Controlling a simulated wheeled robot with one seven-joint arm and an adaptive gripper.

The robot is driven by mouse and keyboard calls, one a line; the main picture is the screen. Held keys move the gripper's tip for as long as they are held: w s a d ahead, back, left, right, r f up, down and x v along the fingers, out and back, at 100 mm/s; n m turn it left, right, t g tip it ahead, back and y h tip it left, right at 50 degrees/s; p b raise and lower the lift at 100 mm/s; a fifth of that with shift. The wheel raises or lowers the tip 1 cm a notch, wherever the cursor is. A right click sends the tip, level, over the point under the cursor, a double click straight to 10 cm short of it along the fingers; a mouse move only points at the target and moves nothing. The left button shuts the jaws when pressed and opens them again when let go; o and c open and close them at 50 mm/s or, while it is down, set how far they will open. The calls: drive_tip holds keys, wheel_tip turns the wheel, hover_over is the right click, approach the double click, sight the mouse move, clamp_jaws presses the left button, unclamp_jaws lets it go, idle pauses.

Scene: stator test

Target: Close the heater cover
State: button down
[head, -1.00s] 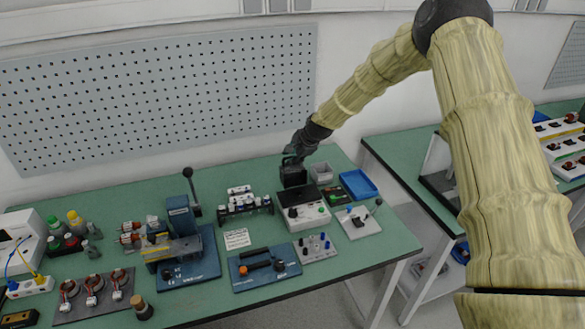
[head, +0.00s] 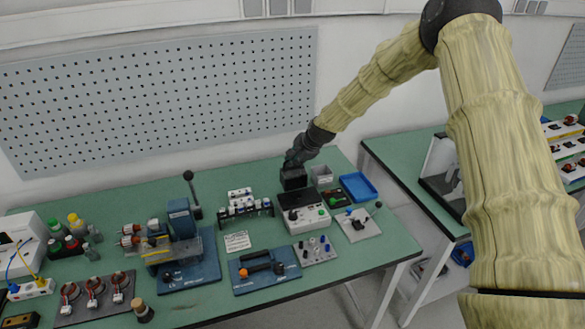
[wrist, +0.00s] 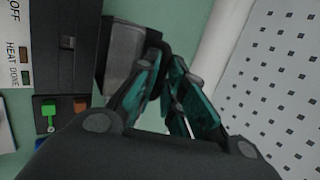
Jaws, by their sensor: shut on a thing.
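The heater (head: 304,216) is a pale box with a green button near the back of the bench. It has a dark top (head: 297,200). Its panel (wrist: 15,45) with OFF and HEAT DONE lettering shows at the left of the wrist view. The dark heater cover (head: 293,180) stands raised behind the heater's top; its grey-black body also shows in the wrist view (wrist: 122,50). My gripper (head: 293,163) is at the cover's upper edge. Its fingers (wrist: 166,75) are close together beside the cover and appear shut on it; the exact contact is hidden.
A grey bin (head: 322,175) and a blue tray (head: 359,187) stand right of the cover. The pegboard (head: 160,95) is on the wall behind.

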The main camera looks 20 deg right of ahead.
drive_tip(key=shift+s+r, duration=0.3)
drive_tip(key=shift+s, duration=0.25)
drive_tip(key=s, duration=0.3)
drive_tip(key=shift+s+r+p, duration=0.1)
drive_tip(key=shift+s+p, duration=0.15)
drive_tip(key=shift+p, duration=0.15)
drive_tip(key=shift+s, duration=0.1)
drive_tip(key=s, duration=0.3)
drive_tip(key=shift+d+f, duration=0.1)
drive_tip(key=shift+f, duration=0.15)
